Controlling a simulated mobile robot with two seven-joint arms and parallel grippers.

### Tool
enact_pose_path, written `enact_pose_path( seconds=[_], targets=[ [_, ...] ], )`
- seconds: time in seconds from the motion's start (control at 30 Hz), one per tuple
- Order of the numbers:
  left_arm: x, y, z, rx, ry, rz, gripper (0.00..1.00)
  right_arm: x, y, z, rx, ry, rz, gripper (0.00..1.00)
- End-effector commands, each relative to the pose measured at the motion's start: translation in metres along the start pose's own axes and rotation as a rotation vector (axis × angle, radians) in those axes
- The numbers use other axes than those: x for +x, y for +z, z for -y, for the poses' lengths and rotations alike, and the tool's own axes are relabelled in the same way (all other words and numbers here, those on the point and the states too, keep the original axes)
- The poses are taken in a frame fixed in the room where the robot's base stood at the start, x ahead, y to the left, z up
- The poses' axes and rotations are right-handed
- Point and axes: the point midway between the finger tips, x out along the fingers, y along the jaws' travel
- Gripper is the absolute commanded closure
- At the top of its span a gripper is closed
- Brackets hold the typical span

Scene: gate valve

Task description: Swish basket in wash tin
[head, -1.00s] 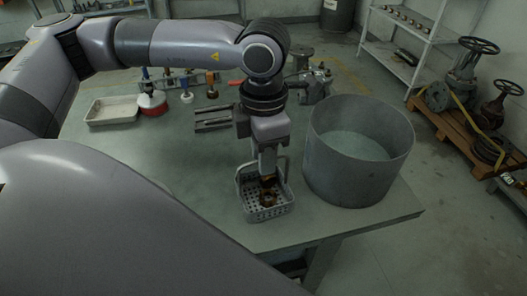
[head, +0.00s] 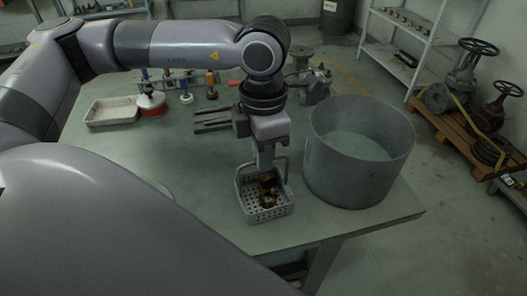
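The basket (head: 250,211) is a small light-grey perforated tray with a raised handle. It stands on the table, left of the wash tin, with brown-brass parts (head: 268,200) inside. The wash tin (head: 345,180) is a large, round, open grey tub near the table's right end; its inside looks pale green-grey. My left gripper (head: 267,168) points down at the basket's far side, by the handle, above the parts. Its fingers show edge-on, so I cannot tell whether they are open or touching the handle. My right gripper is not in view.
The green-grey table (head: 200,160) has free room left of the basket. A shallow tray (head: 112,112), a red-and-white container (head: 151,103) and small fittings stand at the back left. A metal valve piece (head: 316,85) stands behind the tin. A pallet with valves (head: 465,110) is on the floor at right.

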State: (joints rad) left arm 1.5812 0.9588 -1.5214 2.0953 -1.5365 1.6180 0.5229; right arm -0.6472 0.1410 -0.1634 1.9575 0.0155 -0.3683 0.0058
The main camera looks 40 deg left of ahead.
Motion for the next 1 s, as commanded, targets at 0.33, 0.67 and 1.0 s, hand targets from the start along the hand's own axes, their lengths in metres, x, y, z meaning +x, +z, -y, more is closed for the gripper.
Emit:
enact_pose_path(
  seconds=[0.33,0.67,1.0],
  targets=[
    [-0.002,0.000,0.000,0.000,0.001,0.001,1.00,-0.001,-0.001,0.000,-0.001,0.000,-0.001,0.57],
    [-0.017,0.000,0.000,0.000,0.000,0.002,1.00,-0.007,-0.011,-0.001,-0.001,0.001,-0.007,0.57],
    [-0.034,0.000,0.000,0.000,0.000,0.002,1.00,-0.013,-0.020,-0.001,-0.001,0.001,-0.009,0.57]
  ],
)
